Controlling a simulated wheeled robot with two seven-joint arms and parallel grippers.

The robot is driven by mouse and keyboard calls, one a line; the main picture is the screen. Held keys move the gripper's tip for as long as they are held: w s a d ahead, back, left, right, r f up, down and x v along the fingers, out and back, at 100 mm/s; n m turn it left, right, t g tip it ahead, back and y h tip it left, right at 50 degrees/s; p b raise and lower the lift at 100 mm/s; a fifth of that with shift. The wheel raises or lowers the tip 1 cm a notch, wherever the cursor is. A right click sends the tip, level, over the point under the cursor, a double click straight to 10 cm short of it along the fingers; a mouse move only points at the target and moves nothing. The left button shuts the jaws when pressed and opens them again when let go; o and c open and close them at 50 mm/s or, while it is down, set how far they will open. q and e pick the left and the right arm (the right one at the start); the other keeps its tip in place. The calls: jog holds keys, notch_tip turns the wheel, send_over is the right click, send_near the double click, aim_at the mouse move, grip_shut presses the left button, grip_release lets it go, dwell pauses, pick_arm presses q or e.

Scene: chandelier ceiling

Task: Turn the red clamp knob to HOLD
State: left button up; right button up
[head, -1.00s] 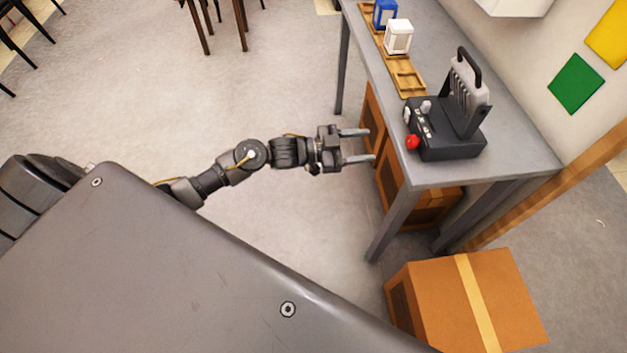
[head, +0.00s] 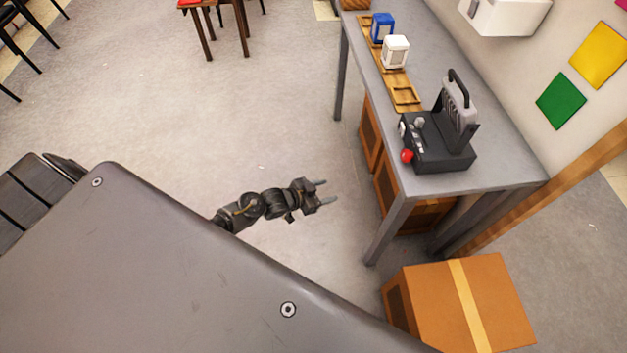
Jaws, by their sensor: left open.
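The red clamp knob (head: 407,156) sits on the near left corner of a dark machine (head: 442,154) on the grey table. The machine has a raised grey block with a black handle (head: 458,83) and small light levers (head: 419,124) on its left side. Any HOLD marking is too small to read. My left gripper (head: 324,192) is open and empty, over the floor to the left of the table. It is well apart from the knob, lower left of it in the picture. My right gripper is not in view.
The grey table (head: 487,174) has a wooden rack (head: 404,95) with a white box (head: 395,51) and a blue box (head: 382,27). A cardboard box (head: 467,302) stands on the floor by the table's near end.

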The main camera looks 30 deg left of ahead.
pick_arm(q)
jog(key=s+a+f+n+g+y+p, duration=0.1)
jog(key=s+f, duration=0.3)
jog(key=f, duration=0.1)
jog(key=shift+a, duration=0.4)
